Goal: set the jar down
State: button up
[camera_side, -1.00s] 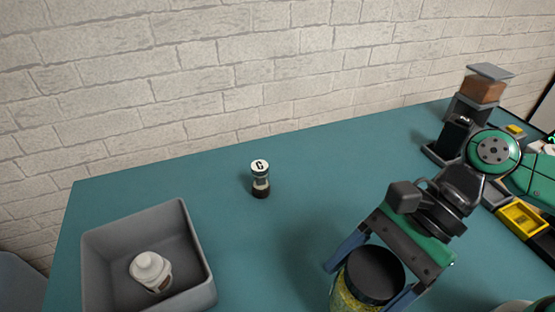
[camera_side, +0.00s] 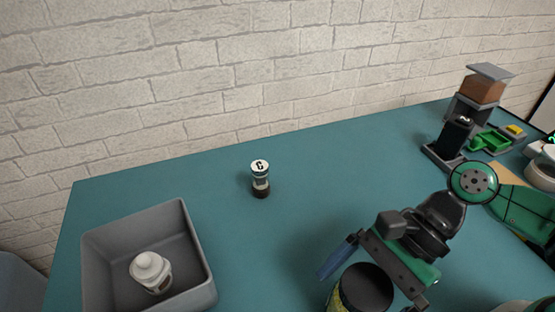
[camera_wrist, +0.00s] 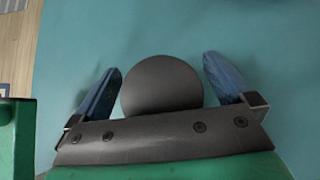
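The jar (camera_side: 367,285) has a round black lid and a yellowish body, and its lower part is cut off by the bottom edge of the side view. In the wrist view I look down on its lid (camera_wrist: 160,88), and the body is hidden beneath. My gripper (camera_wrist: 163,64) has its two blue fingers on either side of the jar. The fingers are spread, with a gap at the lid's right side and a narrow one at its left. In the side view the left finger stands apart from the jar. The jar looks upright; its base is out of sight.
A grey bin (camera_side: 207,288) at the lower left holds a white bottle (camera_side: 151,271). A grinder-like device (camera_side: 484,90) and a green tray (camera_side: 490,143) are at the back right. The teal table (camera_side: 330,185) between is clear.

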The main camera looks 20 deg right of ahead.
jog(key=shift+r, duration=0.1)
jog(key=v, duration=1.2)
jog(key=w+d+f+n+t+h, duration=0.2)
jog(key=w+d+n+t+h, duration=0.6)
jog(key=n, duration=0.8)
jog(key=w+d, duration=0.1)
jog(key=d, duration=0.1)
jog(key=shift+w+d+t+h, duration=0.3)
jog(key=shift+d+h, duration=0.1)
